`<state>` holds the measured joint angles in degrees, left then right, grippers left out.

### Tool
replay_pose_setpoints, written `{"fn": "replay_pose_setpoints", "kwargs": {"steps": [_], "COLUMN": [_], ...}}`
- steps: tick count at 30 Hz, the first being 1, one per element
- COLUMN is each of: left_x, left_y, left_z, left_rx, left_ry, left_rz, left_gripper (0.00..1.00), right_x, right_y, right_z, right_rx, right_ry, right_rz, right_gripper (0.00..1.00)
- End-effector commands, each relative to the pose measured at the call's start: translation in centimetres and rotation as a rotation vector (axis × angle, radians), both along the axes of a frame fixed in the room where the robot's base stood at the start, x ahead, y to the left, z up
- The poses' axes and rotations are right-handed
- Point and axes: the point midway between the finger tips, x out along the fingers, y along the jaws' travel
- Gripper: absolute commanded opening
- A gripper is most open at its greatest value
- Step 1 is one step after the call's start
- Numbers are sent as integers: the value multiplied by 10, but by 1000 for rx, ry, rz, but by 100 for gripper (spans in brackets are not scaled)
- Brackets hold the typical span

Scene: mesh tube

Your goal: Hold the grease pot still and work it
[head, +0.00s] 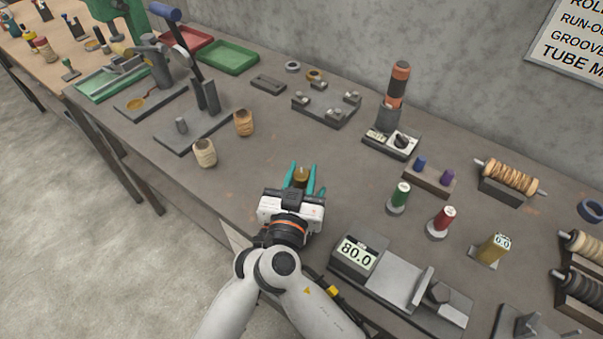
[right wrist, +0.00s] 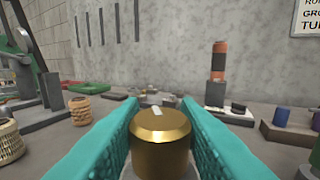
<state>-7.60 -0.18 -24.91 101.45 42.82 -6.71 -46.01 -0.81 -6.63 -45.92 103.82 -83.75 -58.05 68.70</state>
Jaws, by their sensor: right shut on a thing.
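The grease pot, a brass-coloured round pot with a white mark on top (right wrist: 160,128), stands upright between the teal fingers of my right gripper. My left gripper is in no view.
Two woven tubes (head: 205,153) (head: 244,123) stand to the left on the grey bench (head: 265,145).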

Motion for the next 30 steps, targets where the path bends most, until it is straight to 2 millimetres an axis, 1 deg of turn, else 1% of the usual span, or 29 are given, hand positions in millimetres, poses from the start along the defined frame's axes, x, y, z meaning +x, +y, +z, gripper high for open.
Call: {"fn": "replay_pose_setpoints", "kwargs": {"steps": [4, 5, 6, 8, 9, 17, 20, 23, 30], "left_x": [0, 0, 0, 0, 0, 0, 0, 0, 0], "left_y": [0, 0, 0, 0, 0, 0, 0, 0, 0], "left_z": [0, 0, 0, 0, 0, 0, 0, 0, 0], "left_rx": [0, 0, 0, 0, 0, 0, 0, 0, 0], "left_ry": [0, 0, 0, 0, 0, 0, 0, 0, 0], "left_rz": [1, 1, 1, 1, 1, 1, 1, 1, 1], "left_gripper": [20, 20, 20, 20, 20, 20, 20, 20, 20], "right_x": [0, 0, 0, 0, 0, -1, -7, -21, -72], "right_y": [0, 0, 0, 0, 0, 0, 2, 5, 15], "right_z": [0, 0, 0, 0, 0, 0, 0, -1, -1], "right_rx": [1, 1, 0, 0, 0, 0, -1, 0, 0], "right_ry": [0, 0, 0, 0, 0, 0, 0, 2, 4], "right_rz": [2, 2, 2, 2, 2, 3, 4, 4, 3], "right_gripper": [7, 33, 39, 49, 51, 51, 51, 51, 51]}}
